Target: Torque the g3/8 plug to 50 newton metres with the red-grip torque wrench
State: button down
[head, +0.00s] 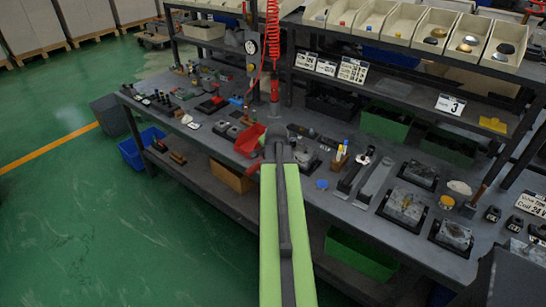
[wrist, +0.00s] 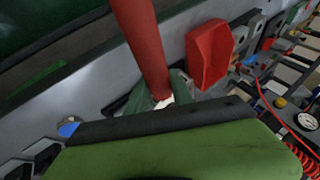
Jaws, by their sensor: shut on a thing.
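A thick red bar, which looks like the grip of the torque wrench (wrist: 140,40), slants across the wrist view from the top edge down to my gripper (wrist: 163,99). My gripper is shut on it; the fingers are mostly hidden behind my green arm link. In the head view my arm covers the gripper and the wrench over the bench's front edge. Grey valve blocks sit in dark trays on the right of the bench, one at the middle right (head: 405,206) and one nearer the front (head: 453,235). I cannot pick out the g3/8 plug.
A red bin (head: 249,140) stands close to the left of my arm and shows in the wrist view (wrist: 208,55). A red coiled hose (head: 272,35) hangs above the bench (head: 330,208). Small parts crowd the bench top. The green floor (head: 110,230) at left is clear.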

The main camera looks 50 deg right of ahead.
jog(key=shift+w+m+g, duration=0.3)
jog(key=shift+w+m, duration=0.1)
jog(key=shift+w, duration=0.25)
jog(key=shift+w+d+m+g+h, duration=0.15)
jog(key=shift+w+m+g+h, duration=0.1)
jog(key=shift+w+m, duration=0.3)
jog(key=shift+w+d+m+g+h, duration=0.15)
jog(key=shift+w+m+h, duration=0.1)
jog(key=shift+w+m, duration=0.3)
jog(key=shift+s+a+n+t+y, duration=0.15)
jog(key=shift+s+n+t+y, duration=0.1)
jog(key=shift+s+n, duration=0.3)
jog(key=shift+s+a+n+t+y, duration=0.15)
jog(key=shift+s+n+t, duration=0.1)
jog(key=shift+s+n, duration=0.3)
jog(key=shift+s+n+t+y, duration=0.4)
jog(key=shift+s+n, duration=0.5)
jog(key=shift+s, duration=0.35)
jog(key=shift+s+d+n+t+y, duration=0.1)
jog(key=shift+s+n+t+y, duration=0.25)
jog(key=shift+s+n, duration=0.7)
